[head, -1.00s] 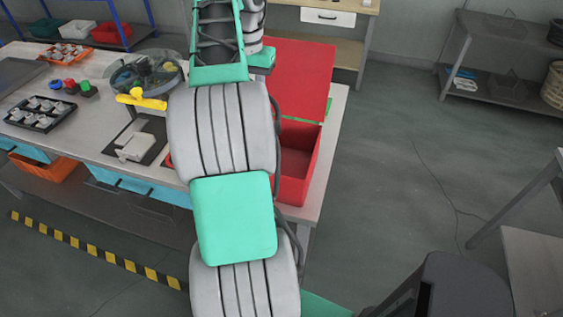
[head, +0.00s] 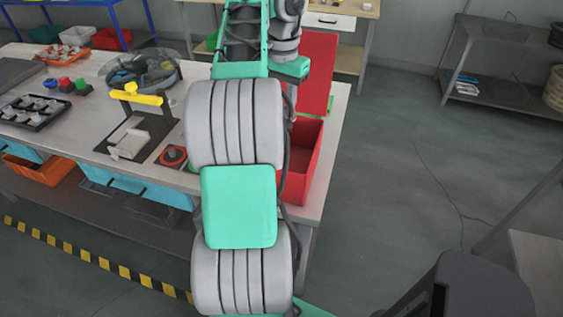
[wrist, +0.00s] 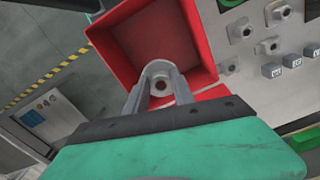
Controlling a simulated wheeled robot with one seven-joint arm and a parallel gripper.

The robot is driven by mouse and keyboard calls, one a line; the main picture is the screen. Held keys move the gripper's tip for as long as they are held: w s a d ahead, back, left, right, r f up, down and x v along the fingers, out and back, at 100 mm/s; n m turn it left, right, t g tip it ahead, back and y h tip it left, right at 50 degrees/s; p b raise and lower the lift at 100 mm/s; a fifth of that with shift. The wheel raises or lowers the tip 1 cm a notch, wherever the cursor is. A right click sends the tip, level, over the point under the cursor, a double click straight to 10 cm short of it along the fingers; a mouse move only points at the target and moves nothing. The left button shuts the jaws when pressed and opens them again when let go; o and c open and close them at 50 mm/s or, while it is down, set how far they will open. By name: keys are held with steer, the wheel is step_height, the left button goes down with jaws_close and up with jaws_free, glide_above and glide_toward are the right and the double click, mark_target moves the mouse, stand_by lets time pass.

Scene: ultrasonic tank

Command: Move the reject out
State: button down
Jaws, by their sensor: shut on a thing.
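My gripper (wrist: 161,84) shows in the wrist view, its two fingers shut on a small grey metal part (wrist: 159,68) with a round dark hole. The part shows in front of the near wall of the open red bin (wrist: 150,38); I cannot tell its height over the rim. In the head view the red bin (head: 310,165) stands at the table's right end, partly behind my arm, with its red lid (head: 318,70) raised. My gripper and the held part are hidden there.
Several metal fittings (wrist: 240,30) lie beside the bin in the wrist view. Floor right of the table is clear.

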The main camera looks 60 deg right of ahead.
steer(key=c, duration=1)
jaws_free()
step_height(320, 180, up, 8)
steer(key=p, duration=0.7)
